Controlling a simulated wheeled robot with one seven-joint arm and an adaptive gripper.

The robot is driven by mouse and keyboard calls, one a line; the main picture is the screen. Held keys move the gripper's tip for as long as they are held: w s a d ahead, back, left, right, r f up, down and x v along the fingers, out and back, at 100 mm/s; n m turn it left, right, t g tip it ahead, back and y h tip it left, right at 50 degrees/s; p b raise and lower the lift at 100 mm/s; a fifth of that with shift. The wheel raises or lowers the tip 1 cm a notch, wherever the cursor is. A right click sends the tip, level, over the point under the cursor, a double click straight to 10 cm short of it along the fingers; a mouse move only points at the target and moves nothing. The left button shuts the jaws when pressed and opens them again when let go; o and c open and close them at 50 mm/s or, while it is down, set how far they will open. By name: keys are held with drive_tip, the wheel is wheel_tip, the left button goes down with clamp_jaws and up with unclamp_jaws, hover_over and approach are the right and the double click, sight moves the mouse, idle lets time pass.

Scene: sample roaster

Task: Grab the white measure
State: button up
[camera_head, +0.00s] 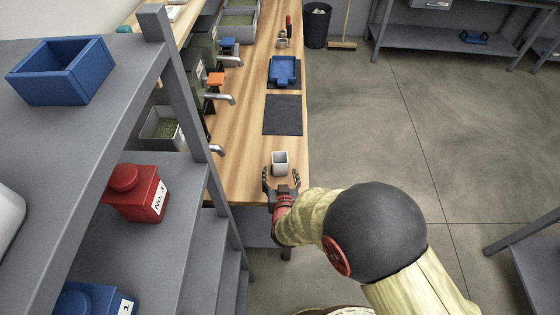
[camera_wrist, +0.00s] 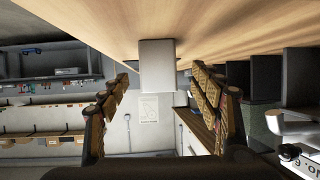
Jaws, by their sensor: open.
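The white measure (camera_head: 280,158) is a small, light square cup standing upright near the front end of the wooden bench (camera_head: 235,175). My gripper (camera_head: 281,175) is open, with one finger to each side and the measure just ahead of or between the fingertips. In the wrist view the picture is turned over, and the measure (camera_wrist: 157,66) shows as a pale block against the bench top. It lies between the open fingers of my gripper (camera_wrist: 160,76), with gaps visible on both sides. I cannot tell how deep it is between them.
A dark mat (camera_head: 283,115) and a blue tray (camera_head: 284,70) lie farther along the bench. Metal spouts (camera_head: 220,99) reach over its left edge. A grey shelf (camera_head: 115,110) with a blue bin (camera_head: 62,72) and red canister (camera_head: 138,193) stands at left.

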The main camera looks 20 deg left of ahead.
sight(280, 169)
drive_tip(key=shift+s+a+f, duration=0.1)
drive_tip(key=shift+s+f, duration=0.1)
drive_tip(key=shift+f, duration=0.1)
drive_tip(key=shift+w+a+f, duration=0.1)
drive_tip(key=shift+w+f, duration=0.1)
drive_tip(key=shift+b+x, duration=0.3)
drive_tip(key=shift+x, duration=0.65)
drive_tip(key=x, duration=0.3)
drive_tip(key=b+x, duration=0.1)
drive_tip(key=x, duration=0.1)
drive_tip(key=shift+w+d+r, duration=0.25)
drive_tip(key=shift+w+d, duration=0.05)
drive_tip(key=shift+c, duration=1)
drive_tip(key=c, duration=1.1)
